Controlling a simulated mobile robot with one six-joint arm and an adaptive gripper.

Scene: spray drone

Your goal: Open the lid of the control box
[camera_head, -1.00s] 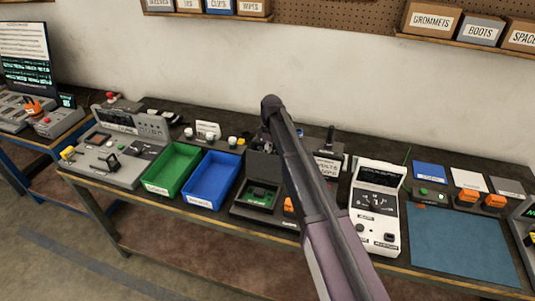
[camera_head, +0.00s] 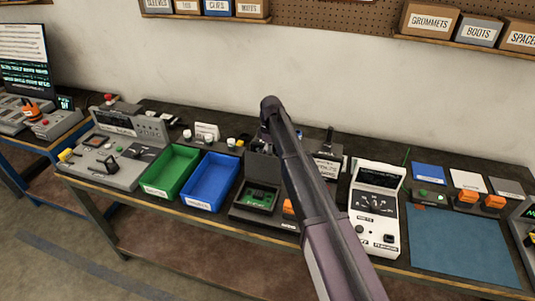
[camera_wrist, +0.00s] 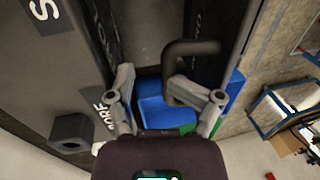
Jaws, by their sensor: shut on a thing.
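The control box (camera_head: 238,211) is a dark, low case on the bench, with a green circuit board (camera_head: 262,197) showing inside. Its dark lid (camera_head: 258,168) stands raised at the back edge, so the box is open. My gripper (camera_head: 264,143) is at the top of the lid, partly hidden by my arm. In the wrist view, the two fingers of my gripper (camera_wrist: 160,98) are around a dark bent handle (camera_wrist: 192,47), which the right finger meets. The exact contact is hard to see.
A blue bin (camera_head: 211,181) and a green bin (camera_head: 170,172) stand left of the box. A white instrument (camera_head: 375,220) stands to the right, beyond my arm. A blue mat (camera_head: 460,245) lies farther right. The wall is behind the bench.

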